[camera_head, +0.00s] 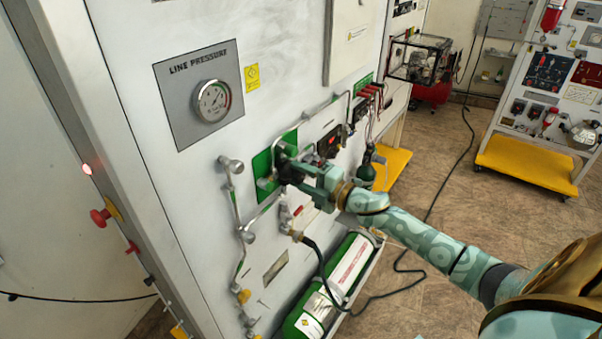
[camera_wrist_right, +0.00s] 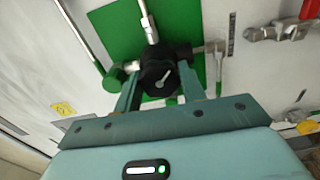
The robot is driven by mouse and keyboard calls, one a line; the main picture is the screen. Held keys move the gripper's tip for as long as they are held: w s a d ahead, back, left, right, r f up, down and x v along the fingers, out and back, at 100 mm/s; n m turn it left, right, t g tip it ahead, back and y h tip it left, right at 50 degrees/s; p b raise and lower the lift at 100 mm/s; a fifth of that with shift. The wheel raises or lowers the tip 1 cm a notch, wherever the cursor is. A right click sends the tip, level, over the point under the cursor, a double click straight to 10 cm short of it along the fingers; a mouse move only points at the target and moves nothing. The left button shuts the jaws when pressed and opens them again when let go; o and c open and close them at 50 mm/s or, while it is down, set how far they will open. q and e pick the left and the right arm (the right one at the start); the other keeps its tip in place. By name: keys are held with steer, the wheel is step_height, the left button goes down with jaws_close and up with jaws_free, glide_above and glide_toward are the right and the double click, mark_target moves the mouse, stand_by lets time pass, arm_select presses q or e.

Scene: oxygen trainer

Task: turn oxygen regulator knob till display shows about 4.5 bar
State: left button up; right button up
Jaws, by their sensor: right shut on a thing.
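The regulator knob (camera_wrist_right: 160,74) is black with a pale pointer mark on its face. It sits in front of a green plate (camera_wrist_right: 112,30) with metal pipes around it. My right gripper (camera_wrist_right: 158,92) has its fingers on either side of the knob and is shut on it. In the head view my right gripper (camera_head: 290,172) reaches the green plate (camera_head: 262,165) and hides most of the knob. A small display with red digits (camera_head: 329,143) is right of the plate; its digits are too small to read. My left gripper is not in view.
The line pressure gauge (camera_head: 212,100) is on the panel, upper left. A green oxygen cylinder (camera_head: 335,285) lies low on the panel, with a black hose (camera_head: 322,262) near it. Red-handled fittings (camera_head: 371,91) are to the right. An emergency stop button (camera_head: 100,216) is on the left edge.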

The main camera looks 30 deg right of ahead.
steer(key=shift+m, duration=0.3)
steer(key=o, duration=1)
steer(key=shift+c, duration=0.2)
steer(key=shift+s, duration=0.1)
steer(key=shift+s+d+f, duration=0.15)
steer(key=shift+s+d, duration=0.05)
steer(key=shift+s, duration=0.15)
steer(key=b+v, duration=0.3)
steer(key=v, duration=1.2)
steer(key=shift+s, duration=0.2)
steer(key=shift+d, duration=0.1)
